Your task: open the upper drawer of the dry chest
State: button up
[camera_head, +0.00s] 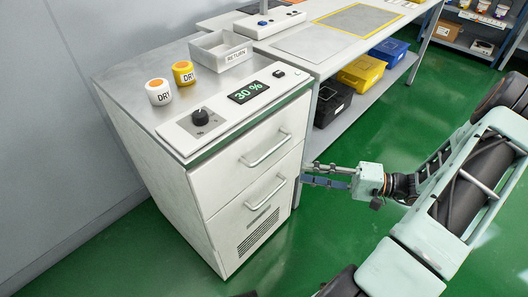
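The dry chest (150,170) is a white cabinet with a grey top, standing against the wall at the left. Its upper drawer (235,172) is closed, flush with the front, and has a silver bar handle (268,152). A lower drawer front (235,218) with a similar handle (266,194) and a vent grille is also closed. My gripper (305,173) is to the right of the chest front, at a height in the picture between the two handles. Its fingers point left and look parted, with nothing between them. It appears apart from both handles.
On the chest top are a white DRY jar (159,92), a yellow DRY jar (183,73), a RETURN tray (221,51) and a panel reading 30 % (248,92). A workbench (315,42) adjoins behind, with bins below. The green floor (300,245) before the chest is clear.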

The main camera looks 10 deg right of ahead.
aim_at(273, 149)
jog(key=w+a+r+t, duration=0.1)
jog(key=w+a, duration=0.1)
jog(key=a, duration=0.1)
jog(key=w+a+r+t+b, duration=0.1)
jog(key=w+a, duration=0.2)
jog(key=w+a+r+t+y, duration=0.1)
jog(key=w+a, duration=0.1)
jog(key=a, duration=0.1)
jog(key=shift+w+a+r+m+b, duration=0.1)
jog(key=shift+w+r+m+b, duration=0.1)
jog(key=shift+m+b, duration=0.2)
jog(key=shift+c, duration=0.4)
jog(key=shift+s, duration=0.1)
grip_shut()
